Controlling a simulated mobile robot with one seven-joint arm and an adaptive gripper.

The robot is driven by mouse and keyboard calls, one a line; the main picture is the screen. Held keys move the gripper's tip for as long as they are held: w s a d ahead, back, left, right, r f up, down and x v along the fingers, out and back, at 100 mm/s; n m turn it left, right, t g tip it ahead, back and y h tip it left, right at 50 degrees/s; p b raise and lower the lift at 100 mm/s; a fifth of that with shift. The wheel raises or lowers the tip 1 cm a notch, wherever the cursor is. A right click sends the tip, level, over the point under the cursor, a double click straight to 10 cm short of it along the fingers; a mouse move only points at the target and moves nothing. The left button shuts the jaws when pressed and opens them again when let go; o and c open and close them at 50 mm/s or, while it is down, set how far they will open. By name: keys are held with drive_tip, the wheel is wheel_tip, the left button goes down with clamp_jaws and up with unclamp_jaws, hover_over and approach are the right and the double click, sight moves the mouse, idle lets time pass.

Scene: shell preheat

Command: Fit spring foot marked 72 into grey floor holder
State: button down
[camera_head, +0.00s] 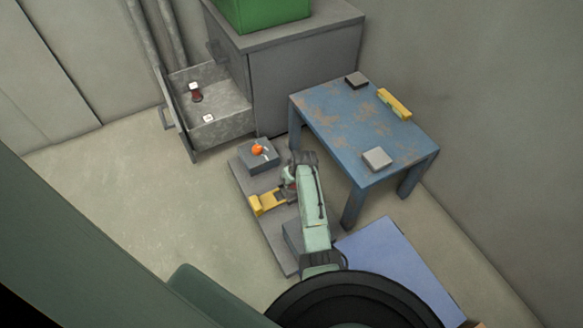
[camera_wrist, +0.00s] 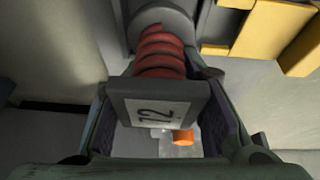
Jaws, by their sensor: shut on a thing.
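A spring foot with a red coil (camera_wrist: 160,52) and a grey end plate sits between my gripper's fingers (camera_wrist: 165,118) in the wrist view. Its white label is turned sideways; the digits look like 72 or 12. My gripper is shut on it. A grey round part behind the coil may be the foot's other end or a socket; I cannot tell. In the head view my gripper (camera_head: 286,186) is low over a long grey floor base (camera_head: 283,250), beside a yellow bracket (camera_head: 268,201). The foot is not clear there. A grey block (camera_head: 262,163) with an orange piece stands on the base.
An open grey drawer (camera_head: 218,133) holds another dark red foot (camera_head: 196,94) and a white-labelled piece (camera_head: 208,118). A worn blue table (camera_head: 350,122) bearing small blocks and a yellow tool (camera_head: 395,104) stands right. A blue panel (camera_head: 395,262) lies in front. Floor is free at left.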

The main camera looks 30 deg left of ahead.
drive_tip(key=shift+f+b, duration=0.3)
drive_tip(key=shift+f, duration=1.15)
drive_tip(key=shift+f+b, duration=0.35)
drive_tip(key=c, duration=1)
unclamp_jaws()
drive_tip(key=shift+c, duration=0.2)
drive_tip(key=shift+r+p, duration=0.55)
drive_tip(key=p+v, duration=1)
drive_tip(key=p, duration=0.2)
drive_tip(key=shift+s+r, duration=0.15)
drive_tip(key=shift+s+d+r+p, duration=0.15)
drive_tip(key=shift+d+r+p, duration=0.2)
drive_tip(key=shift+r+p, duration=0.25)
